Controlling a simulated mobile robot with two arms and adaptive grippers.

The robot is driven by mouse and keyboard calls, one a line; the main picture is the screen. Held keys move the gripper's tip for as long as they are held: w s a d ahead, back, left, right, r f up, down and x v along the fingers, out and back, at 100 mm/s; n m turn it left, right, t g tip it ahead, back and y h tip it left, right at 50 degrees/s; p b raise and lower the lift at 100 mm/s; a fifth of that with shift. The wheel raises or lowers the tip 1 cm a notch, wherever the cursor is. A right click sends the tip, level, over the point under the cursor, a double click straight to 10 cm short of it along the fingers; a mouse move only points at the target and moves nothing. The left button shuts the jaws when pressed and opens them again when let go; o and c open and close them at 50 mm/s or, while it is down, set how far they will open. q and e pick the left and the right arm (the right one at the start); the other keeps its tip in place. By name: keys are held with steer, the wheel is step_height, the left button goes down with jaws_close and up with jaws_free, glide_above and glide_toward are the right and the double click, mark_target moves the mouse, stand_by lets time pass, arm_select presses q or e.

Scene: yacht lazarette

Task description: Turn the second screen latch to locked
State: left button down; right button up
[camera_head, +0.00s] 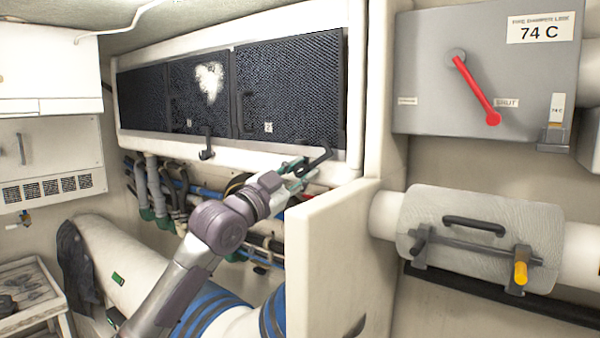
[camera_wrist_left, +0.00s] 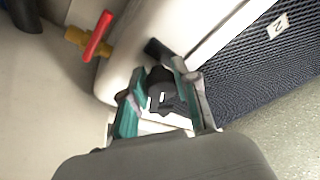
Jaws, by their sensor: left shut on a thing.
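The dark mesh screens (camera_head: 291,90) are set in a white frame high on the wall. The second screen latch (camera_head: 320,158) is a black handle below the right end of the screens. My left gripper (camera_head: 303,168) is shut on this latch. In the left wrist view the black latch (camera_wrist_left: 164,90) sits between the two green-padded fingers of my left gripper (camera_wrist_left: 160,103). A screen labelled 2 (camera_wrist_left: 245,60) is beside it. Another black latch (camera_head: 207,146) hangs below the screens further left. The gripper hides part of the held latch. My right gripper is not in view.
A white partition (camera_head: 330,255) stands just right of my left arm. Pipes and hoses (camera_head: 160,195) run below the screens. A grey box with a red lever (camera_head: 475,88) is at the right. A red-handled valve (camera_wrist_left: 97,37) shows near the gripper in the wrist view.

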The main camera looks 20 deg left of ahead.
arm_select(q)
steer(key=n+y, duration=0.1)
steer(key=n, duration=0.3)
steer(key=shift+r+t+p, duration=0.15)
steer(key=shift+t+p, duration=0.15)
steer(key=shift+t, duration=0.1)
steer(key=n+y+p, duration=0.1)
steer(key=n+y, duration=0.1)
steer(key=n, duration=0.1)
steer(key=shift+n+t, duration=0.3)
steer(key=n+y+p, duration=0.1)
steer(key=n, duration=0.2)
steer(key=shift+r+p, duration=0.15)
steer(key=shift+p, duration=0.2)
steer(key=shift+n+y+p, duration=1.1)
steer(key=shift+n+p, duration=0.15)
steer(key=shift+n, duration=1.25)
steer(key=c, duration=0.9)
jaws_free()
steer(key=shift+o, duration=0.2)
steer(key=shift+f, duration=0.2)
